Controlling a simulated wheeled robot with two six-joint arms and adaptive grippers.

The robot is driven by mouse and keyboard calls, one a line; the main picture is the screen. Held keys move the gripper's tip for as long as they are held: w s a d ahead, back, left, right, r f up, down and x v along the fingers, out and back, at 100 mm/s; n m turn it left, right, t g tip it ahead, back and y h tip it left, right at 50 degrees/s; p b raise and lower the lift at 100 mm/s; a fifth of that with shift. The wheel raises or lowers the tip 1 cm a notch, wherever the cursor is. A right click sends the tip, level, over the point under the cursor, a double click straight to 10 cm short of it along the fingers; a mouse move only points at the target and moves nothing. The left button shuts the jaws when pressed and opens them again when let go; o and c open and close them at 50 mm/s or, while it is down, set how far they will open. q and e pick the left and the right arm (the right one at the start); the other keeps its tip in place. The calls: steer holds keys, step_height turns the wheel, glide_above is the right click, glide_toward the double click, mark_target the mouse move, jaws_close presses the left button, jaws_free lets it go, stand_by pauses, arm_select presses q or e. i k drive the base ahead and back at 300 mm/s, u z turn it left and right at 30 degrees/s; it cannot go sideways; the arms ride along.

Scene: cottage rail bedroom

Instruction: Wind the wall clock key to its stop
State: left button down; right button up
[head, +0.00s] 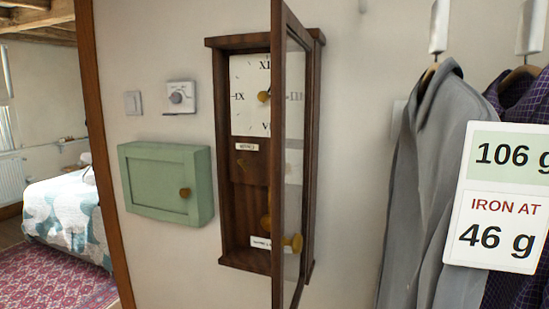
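The wall clock (228,190) is a dark wooden case on the wall in the middle of the head view. Its glazed door (279,190) stands open, swung out towards me, and covers part of the case's right side. A small brass piece (264,97) sits at the middle of the white dial (245,80); I cannot tell whether it is the key. A brass knob (293,243) shows low at the door. A brass pendulum part (266,222) is partly hidden behind the door's edge. Neither of my grippers is in view.
A green wall cabinet (150,180) hangs left of the clock, below a dial control (180,97) and a switch (133,103). A grey garment (430,180) hangs at the right, with a sign (497,235) in front. The open clock door juts into the space before the clock.

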mark_target(242, 164)
steer(key=z, duration=0.5)
steer(key=k, duration=1.2)
steer(key=u, duration=0.4)
steer(key=i, duration=1.55)
steer(key=z, duration=1)
